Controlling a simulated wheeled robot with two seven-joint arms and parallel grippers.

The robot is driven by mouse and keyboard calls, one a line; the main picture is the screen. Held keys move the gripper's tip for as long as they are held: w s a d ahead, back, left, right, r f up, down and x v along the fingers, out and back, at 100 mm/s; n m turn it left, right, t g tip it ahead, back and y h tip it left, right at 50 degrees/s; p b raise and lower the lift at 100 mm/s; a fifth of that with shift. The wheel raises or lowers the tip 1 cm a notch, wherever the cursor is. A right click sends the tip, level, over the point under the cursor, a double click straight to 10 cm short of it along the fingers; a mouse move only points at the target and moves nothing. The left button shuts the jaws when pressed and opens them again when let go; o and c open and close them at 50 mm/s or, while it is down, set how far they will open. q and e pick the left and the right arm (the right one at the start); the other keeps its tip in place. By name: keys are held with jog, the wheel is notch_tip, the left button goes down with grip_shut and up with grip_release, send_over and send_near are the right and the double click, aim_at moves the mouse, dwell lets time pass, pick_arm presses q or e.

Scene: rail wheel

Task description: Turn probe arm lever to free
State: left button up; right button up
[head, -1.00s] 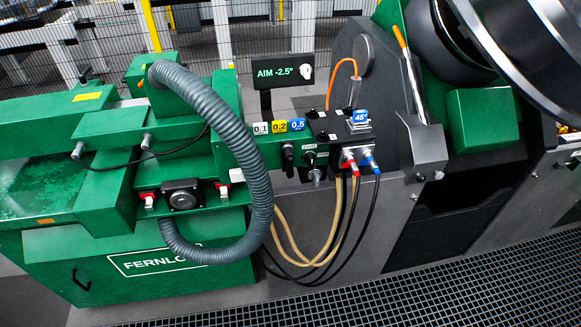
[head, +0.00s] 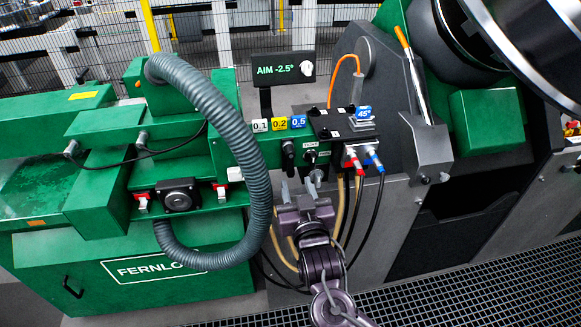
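A green housing carries a dark round clamp with a short silver lever (head: 316,175) hanging down from it. A small white label (head: 310,146) sits just above, its text too small to read surely. A black-handled knob (head: 289,150) is to its left. My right gripper (head: 301,188) has come up from below, its two fingers apart and pointing up. The right finger is close to or overlapping the lever in the picture; I cannot tell whether they touch. Nothing is visibly held. My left gripper is not in view.
A thick grey hose (head: 258,170) curves down on the left. A grey holder (head: 428,150) with an orange-tipped tool stands farther right.

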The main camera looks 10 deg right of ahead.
aim_at(291, 166)
jog(key=w, duration=0.2)
jog(key=w+p, duration=0.1)
jog(key=w, duration=0.4)
jog(key=shift+w+a+r+p, duration=0.2)
jog(key=shift+w+r+p, duration=0.1)
jog(key=shift+r+p, duration=0.1)
grip_shut()
